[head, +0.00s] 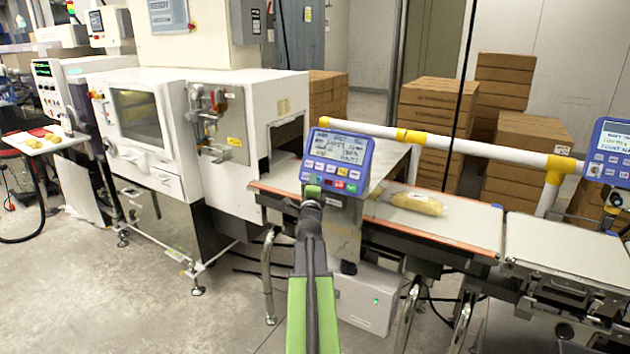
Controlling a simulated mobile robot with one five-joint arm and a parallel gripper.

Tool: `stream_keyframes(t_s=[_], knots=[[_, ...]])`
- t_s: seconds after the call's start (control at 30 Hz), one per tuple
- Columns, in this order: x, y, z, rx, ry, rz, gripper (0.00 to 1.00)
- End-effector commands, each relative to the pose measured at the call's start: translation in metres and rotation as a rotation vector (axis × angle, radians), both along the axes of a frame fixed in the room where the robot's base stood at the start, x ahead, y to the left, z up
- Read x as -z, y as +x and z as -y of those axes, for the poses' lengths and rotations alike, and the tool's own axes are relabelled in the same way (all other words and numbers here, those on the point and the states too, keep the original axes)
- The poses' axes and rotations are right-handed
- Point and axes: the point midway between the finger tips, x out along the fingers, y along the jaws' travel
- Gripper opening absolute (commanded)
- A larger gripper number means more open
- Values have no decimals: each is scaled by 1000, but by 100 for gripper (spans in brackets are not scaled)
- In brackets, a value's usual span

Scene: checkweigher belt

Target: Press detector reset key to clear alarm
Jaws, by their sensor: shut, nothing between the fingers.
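A blue control panel (337,161) with a lit screen and rows of small coloured keys stands at the belt, in the middle of the head view. Its lower row includes a green key (339,184) and a red key (351,187). I cannot read the key labels, so I cannot tell which is the reset key. My gripper (312,190) is shut and empty, its tip at the panel's lower left corner. The tip overlaps the lower left keys and hides part of them. I cannot tell whether it touches the panel.
A yellow bag (415,202) lies on the conveyor belt (465,226) right of the panel. A yellow and white rail (480,149) runs behind the belt. A second blue panel (610,152) is at the right edge. A white machine (225,165) stands left. Bare floor (150,300) lies front left.

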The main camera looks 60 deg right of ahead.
Motion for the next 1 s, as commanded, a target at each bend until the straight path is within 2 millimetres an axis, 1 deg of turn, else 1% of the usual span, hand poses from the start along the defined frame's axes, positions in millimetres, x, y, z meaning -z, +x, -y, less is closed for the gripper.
stream_keyframes(t_s=[0.37,0.8,1.0], knots=[[-3,0,-5,-1,0,0,0],[-23,0,-43,-1,0,1,0],[-24,1,-48,-1,0,0,0]])
